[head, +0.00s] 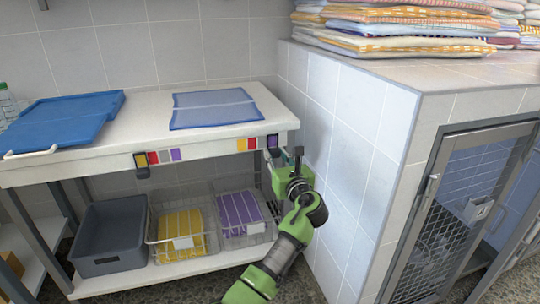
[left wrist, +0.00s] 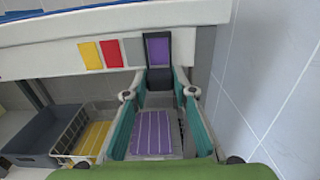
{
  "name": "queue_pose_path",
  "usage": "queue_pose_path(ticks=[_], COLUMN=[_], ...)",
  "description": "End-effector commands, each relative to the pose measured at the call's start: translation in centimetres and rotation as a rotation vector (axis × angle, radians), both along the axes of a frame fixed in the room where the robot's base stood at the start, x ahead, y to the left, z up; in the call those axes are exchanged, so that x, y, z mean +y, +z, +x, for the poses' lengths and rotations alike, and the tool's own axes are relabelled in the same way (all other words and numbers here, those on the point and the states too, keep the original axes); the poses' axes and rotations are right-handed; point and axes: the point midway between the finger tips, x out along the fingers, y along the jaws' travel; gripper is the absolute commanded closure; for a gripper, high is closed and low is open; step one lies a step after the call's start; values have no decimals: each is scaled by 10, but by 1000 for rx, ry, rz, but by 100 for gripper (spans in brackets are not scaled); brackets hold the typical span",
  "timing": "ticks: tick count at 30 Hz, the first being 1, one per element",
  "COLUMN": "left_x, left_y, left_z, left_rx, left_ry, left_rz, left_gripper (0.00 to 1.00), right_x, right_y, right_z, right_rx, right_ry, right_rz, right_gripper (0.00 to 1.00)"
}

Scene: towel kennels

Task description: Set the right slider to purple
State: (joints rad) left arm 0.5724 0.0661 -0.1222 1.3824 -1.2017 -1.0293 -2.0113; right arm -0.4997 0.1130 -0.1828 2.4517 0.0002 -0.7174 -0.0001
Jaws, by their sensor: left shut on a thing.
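The right slider (head: 272,142) is a dark frame on the front edge of the shelf, at the right end of a strip of yellow, red, grey and purple patches. In the left wrist view the slider (left wrist: 158,78) frames the purple patch (left wrist: 158,50), and its dark tab hangs below. My left gripper (head: 281,160) is at the slider. In the left wrist view its teal fingers (left wrist: 161,84) are on both sides of the tab, shut on it. My right gripper is not in view.
The left slider (head: 141,160) frames the yellow patch of another strip. Below are a grey bin (head: 110,263) and wire baskets with yellow towels (head: 181,226) and purple towels (head: 238,206). A tiled wall (head: 340,150) stands close on the right.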

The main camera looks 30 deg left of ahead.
Motion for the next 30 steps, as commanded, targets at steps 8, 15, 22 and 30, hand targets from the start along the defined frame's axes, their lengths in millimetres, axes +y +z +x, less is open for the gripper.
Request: queue_pose_path(ticks=[8,15,22,30], left_x=[-4,-4,-4,-32], left_y=[1,1,0,-1], left_z=[3,3,2,-22], left_rx=[-3,-2,-1,-2], left_ry=[-8,-8,-6,-9], left_rz=[-1,-1,0,-1], left_gripper=[100,58,58,58], right_x=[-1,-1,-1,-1], right_y=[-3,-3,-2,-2], right_z=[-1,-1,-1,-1], right_rx=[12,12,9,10], right_ry=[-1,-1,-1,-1], right_rz=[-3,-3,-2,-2], right_gripper=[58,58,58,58])
